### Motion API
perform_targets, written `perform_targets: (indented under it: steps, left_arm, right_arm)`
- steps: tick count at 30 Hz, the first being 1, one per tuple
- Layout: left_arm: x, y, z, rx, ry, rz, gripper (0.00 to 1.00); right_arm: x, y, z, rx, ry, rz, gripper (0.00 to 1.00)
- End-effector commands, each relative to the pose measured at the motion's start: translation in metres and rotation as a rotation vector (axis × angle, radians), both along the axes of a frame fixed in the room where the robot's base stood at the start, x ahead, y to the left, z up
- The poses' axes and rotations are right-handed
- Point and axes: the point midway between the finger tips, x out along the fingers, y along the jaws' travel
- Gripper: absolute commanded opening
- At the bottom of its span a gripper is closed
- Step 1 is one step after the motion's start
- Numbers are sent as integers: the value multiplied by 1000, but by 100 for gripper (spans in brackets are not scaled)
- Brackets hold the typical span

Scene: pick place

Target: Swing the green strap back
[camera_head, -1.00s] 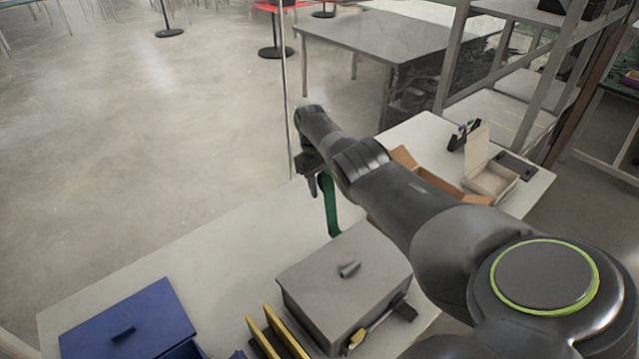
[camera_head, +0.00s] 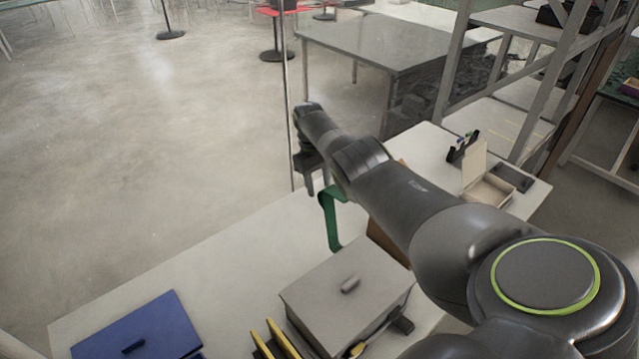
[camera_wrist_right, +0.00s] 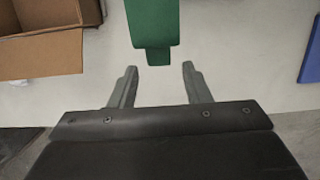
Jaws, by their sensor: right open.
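The green strap (camera_head: 329,212) stands up from the white table beside the grey lidded box, partly hidden behind my right arm in the head view. Its upper end bends over to the right. In the right wrist view the green strap (camera_wrist_right: 153,28) comes down from the top edge, its narrow end just beyond and between the fingertips. My right gripper (camera_head: 314,184) is open and empty, close to the strap's upper end; its two fingers (camera_wrist_right: 157,75) are spread apart in the wrist view. My left gripper is not in view.
The grey lidded box (camera_head: 346,290) stands in front of the strap, with yellow-edged items (camera_head: 276,340) beside it. A blue box (camera_head: 137,333) sits front left. A cardboard box (camera_wrist_right: 40,40) and an open small box (camera_head: 487,185) lie right. The table's left part is bare.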

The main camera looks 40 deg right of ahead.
Motion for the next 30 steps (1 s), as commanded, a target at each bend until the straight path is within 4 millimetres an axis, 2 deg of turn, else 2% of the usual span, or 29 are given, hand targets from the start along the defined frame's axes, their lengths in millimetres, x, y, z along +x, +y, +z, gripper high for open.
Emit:
perform_targets:
  steps: [1,5,8,15,21,30]
  left_arm:
    - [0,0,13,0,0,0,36]
    - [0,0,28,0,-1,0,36]
    - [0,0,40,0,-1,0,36]
    - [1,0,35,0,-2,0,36]
    - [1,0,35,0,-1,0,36]
    - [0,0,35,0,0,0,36]
  right_arm:
    - [1,1,14,0,0,0,44]
    - [1,2,30,0,0,0,44]
    - [6,2,55,0,-2,-1,44]
    - [15,2,92,0,-2,-2,44]
    - [18,2,106,1,1,-2,44]
    - [18,1,108,0,1,-3,44]
